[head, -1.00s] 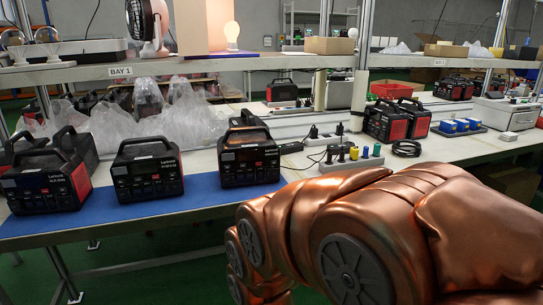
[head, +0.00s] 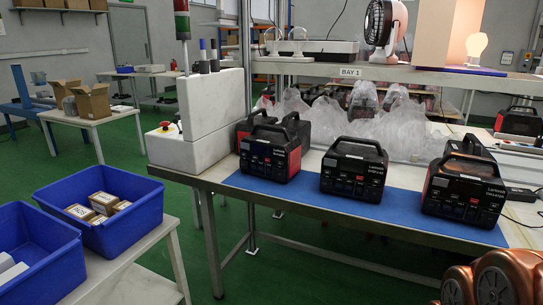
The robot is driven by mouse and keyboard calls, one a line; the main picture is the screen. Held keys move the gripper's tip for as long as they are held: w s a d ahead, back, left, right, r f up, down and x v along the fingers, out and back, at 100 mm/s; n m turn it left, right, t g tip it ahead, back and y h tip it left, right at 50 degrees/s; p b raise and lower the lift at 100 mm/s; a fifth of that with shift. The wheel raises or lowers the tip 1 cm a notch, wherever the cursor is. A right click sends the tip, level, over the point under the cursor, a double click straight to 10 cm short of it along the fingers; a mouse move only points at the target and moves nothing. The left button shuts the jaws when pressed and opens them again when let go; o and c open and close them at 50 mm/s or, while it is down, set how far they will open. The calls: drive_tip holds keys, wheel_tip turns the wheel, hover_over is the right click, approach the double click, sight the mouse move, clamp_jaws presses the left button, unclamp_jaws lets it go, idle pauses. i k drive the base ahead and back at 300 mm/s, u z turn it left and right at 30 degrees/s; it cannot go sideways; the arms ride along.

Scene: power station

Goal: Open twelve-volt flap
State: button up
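Three black power stations with red sides and carry handles stand in a front row on a blue mat (head: 400,212) on the bench: the left one (head: 268,158), the middle one (head: 352,172) and the right one (head: 464,188). Their fronts, with small ports and panels, face me. The twelve-volt flap is too small to make out on any of them. Part of another power station (head: 296,128) shows behind the left one. My copper-coloured arm shows at the bottom right corner, apart from the power stations. My gripper is not in view.
A shelf marked BAY 1 (head: 357,72) runs above the bench, with a fan (head: 384,24) and a lamp (head: 476,46). Clear plastic bags (head: 375,122) lie behind the stations. A white cabinet (head: 208,118) stands at the bench's left end. Blue bins (head: 122,233) stand at lower left.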

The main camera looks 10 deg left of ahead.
sight(243, 165)
drive_tip(key=u, duration=0.85)
drive_tip(key=i, duration=0.9)
drive_tip(key=u, duration=0.9)
drive_tip(key=i, duration=0.45)
drive_tip(key=u, duration=0.2)
